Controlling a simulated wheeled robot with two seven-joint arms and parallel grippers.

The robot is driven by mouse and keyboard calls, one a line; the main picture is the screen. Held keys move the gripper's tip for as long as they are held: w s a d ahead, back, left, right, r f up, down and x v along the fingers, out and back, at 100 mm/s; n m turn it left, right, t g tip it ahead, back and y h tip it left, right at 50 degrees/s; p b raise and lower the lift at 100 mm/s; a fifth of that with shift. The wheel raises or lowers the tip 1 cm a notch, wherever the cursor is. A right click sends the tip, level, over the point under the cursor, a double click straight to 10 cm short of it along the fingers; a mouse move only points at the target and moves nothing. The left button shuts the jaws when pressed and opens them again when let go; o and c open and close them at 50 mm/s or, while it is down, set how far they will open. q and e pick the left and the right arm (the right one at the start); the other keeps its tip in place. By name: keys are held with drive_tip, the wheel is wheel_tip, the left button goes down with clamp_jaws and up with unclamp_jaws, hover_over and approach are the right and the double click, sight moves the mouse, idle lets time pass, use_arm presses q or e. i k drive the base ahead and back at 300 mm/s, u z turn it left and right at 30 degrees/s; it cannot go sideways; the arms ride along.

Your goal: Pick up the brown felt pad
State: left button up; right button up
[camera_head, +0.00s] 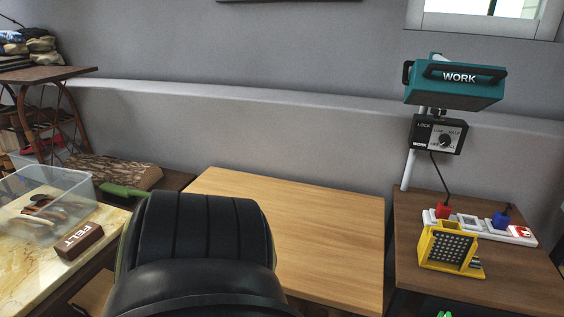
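The brown felt pad (80,241) is a small block with white letters FELT. It lies on the yellowish marble-look top (28,286) at the left, beside a clear bin. A large black part of my arm (198,245) fills the lower middle, to the right of the pad and apart from it. A green piece (122,190) sticks out left of this arm; I cannot tell whether it belongs to my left gripper. Small green tips (444,314) show at the bottom edge at the right, likely my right gripper, mostly cut off. Nothing visible touches the pad.
The clear bin (45,208) holds brown-handled items. A log (112,172) lies behind. The wooden table (325,235) in the middle is bare where visible. The right table (500,272) carries a yellow device (449,248), a power strip (468,222) and a teal WORK lamp (455,83) on a pole.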

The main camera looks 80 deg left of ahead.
sight(73, 246)
drive_tip(key=u, duration=2.05)
